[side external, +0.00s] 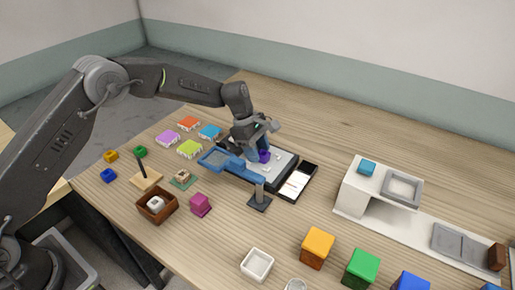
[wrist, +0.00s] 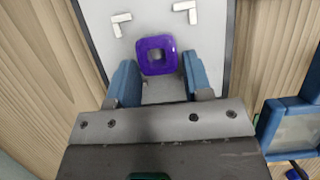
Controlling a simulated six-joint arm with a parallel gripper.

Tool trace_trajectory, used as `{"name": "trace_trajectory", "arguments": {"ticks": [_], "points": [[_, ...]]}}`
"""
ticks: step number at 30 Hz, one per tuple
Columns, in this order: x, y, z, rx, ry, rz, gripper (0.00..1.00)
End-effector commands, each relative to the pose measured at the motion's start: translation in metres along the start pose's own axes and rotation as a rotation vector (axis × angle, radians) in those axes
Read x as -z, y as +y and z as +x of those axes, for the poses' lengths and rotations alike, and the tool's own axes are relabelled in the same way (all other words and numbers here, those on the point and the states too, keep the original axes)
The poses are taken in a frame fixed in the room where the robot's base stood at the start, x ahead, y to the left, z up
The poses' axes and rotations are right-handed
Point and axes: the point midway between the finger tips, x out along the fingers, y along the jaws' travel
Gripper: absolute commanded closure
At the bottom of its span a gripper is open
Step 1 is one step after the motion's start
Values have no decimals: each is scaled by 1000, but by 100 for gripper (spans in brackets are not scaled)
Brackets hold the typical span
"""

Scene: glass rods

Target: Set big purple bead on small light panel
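In the side view the bead (side external: 264,156) shows under my gripper (side external: 257,149), low over the pale grey board (side external: 283,165). I cannot tell whether it touches the board. The wrist view shows the board (wrist: 107,42) with two white corner marks just beyond the bead. A small bright white panel (side external: 296,183) lies at the board's right end, in a dark frame.
A blue-framed pane (side external: 222,161) stands left of the board. A dark post on a base (side external: 259,197) stands in front. A white shelf unit (side external: 352,190) is at the right. Coloured blocks (side external: 317,245) line the front right. The back of the table is clear.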

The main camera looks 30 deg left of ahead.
Motion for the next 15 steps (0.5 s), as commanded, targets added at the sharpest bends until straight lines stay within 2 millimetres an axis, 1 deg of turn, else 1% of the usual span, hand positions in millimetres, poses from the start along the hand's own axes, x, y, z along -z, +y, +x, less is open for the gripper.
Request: {"name": "trace_trajectory", "arguments": {"ticks": [6, 9, 11, 14, 15], "points": [[0, 0, 0, 0, 0, 0, 52], [-2, 0, -4, -2, 0, 1, 52], [-2, 1, -10, -3, 0, 0, 52], [-2, 1, -27, -5, 0, 0, 52], [-1, 1, -35, -5, 1, 0, 52]]}}
